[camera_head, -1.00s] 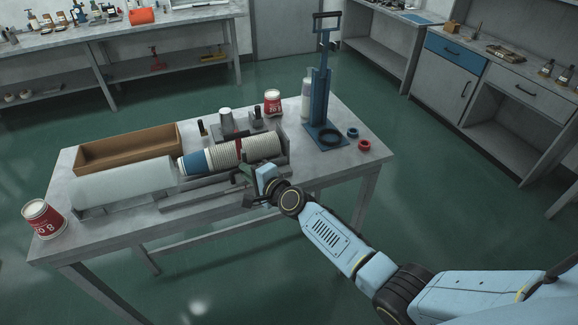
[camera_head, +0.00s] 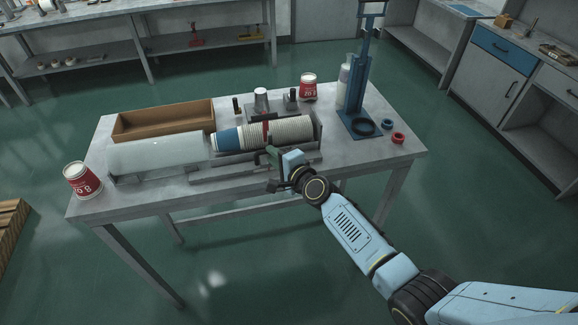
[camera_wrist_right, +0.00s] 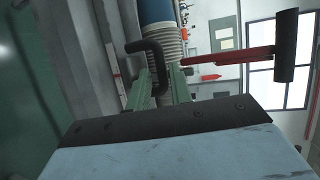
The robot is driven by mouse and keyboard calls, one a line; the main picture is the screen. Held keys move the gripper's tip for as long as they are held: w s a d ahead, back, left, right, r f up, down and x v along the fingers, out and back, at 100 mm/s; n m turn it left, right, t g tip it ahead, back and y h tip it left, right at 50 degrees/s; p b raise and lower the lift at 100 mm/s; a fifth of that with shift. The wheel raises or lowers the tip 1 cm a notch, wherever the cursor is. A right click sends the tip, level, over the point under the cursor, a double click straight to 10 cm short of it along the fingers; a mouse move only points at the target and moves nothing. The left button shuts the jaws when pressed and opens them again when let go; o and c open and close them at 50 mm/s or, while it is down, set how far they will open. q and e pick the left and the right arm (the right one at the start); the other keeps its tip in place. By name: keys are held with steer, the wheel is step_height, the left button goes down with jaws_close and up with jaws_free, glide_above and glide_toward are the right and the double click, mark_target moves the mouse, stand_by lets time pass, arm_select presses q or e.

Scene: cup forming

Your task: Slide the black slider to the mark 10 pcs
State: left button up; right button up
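The cup-forming trough (camera_head: 317,130) on the table holds a lying stack of ribbed white paper cups (camera_head: 290,130) with a blue end (camera_head: 227,139) and a red band. My right gripper (camera_head: 271,157) is at the trough's front edge, beside the stack. In the right wrist view, a bent black bar (camera_wrist_right: 152,58), probably the slider's handle, reaches down between the two green fingers (camera_wrist_right: 160,88). Whether they press on it cannot be told. A red rod with a black grip (camera_wrist_right: 285,46) stands to the right. The 10 pcs mark is not readable. My left gripper is not in view.
A clear cover (camera_head: 158,156) lies left of the stack, with a brown box (camera_head: 165,120) behind it. Red-labelled tubs stand at the left (camera_head: 82,180) and back (camera_head: 308,87). A blue press (camera_head: 362,80) and small rings (camera_head: 398,138) are at the right.

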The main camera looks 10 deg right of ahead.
steer(key=p+v, duration=0.2)
steer(key=v, duration=1)
steer(key=shift+s, duration=0.2)
steer(key=s+d+f+n+g+h+b, duration=0.15)
steer(key=s+f, duration=0.35)
steer(key=f, duration=0.6)
steer(key=s+d+f+n+g+h+b, duration=0.1)
steer(key=s+f+n+g+b, duration=0.25)
steer(key=f, duration=0.65)
steer(key=s+d+f+n+g+h+b, duration=0.1)
steer(key=s+d+f+b, duration=0.1)
steer(key=s+f, duration=0.65)
steer(key=s+d+f+n+g+h+b, duration=0.1)
steer(key=s+d+f+n+g+b, duration=0.1)
steer(key=s+f, duration=1.1)
steer(key=s+d+f+n+g+h+b, duration=0.1)
steer(key=s+d+f+n+g+b, duration=0.2)
steer(key=s+f, duration=1)
steer(key=s+n+g+b, duration=0.2)
steer(key=s+n+b, duration=0.1)
steer(key=n, duration=0.2)
steer(key=shift+s+d+n+g+h, duration=0.2)
steer(key=shift+d+n+g+h, duration=0.05)
steer(key=shift+n+g+h, duration=0.1)
